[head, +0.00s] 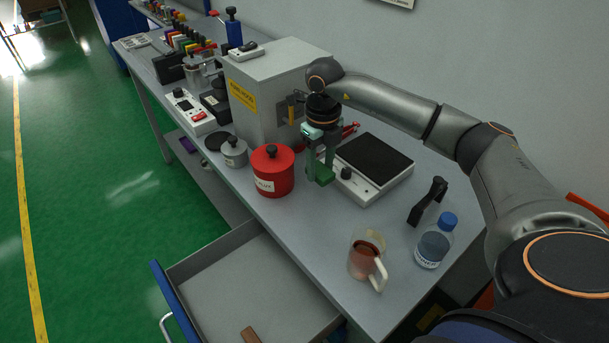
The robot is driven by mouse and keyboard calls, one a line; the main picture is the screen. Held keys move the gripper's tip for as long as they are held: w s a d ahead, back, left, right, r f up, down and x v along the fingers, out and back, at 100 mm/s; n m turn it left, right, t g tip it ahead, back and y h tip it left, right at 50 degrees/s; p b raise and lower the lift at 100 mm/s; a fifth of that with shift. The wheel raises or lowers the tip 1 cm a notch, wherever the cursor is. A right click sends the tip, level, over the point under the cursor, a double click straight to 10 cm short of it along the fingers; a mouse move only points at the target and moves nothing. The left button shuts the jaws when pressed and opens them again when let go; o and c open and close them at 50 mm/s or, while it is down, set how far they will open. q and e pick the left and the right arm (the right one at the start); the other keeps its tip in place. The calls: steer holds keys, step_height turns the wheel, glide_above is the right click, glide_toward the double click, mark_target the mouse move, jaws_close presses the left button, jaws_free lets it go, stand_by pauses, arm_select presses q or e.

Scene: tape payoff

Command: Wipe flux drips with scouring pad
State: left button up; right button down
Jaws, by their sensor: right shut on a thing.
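A green block that looks like the scouring pad (323,176) is held between the fingers of my right gripper (320,165). The gripper is shut on it and points down, just right of a red lidded pot (272,172) and left of a white device with a dark plate. The pad appears close to the bench top (310,225); I cannot tell whether it touches. Flux drips cannot be made out on the bench. My left gripper is not in view.
The white device (373,168) and grey cabinet (275,85) are nearby. A drawer (235,285) hangs open in front.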

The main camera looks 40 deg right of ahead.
steer(key=shift+r+p, duration=0.75)
steer(key=shift+r, duration=0.6)
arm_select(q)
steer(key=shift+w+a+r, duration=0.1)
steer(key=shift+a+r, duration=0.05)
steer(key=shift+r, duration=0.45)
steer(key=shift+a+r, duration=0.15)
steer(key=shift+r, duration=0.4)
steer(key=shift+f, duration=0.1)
arm_select(e)
steer(key=shift+s+f, duration=0.1)
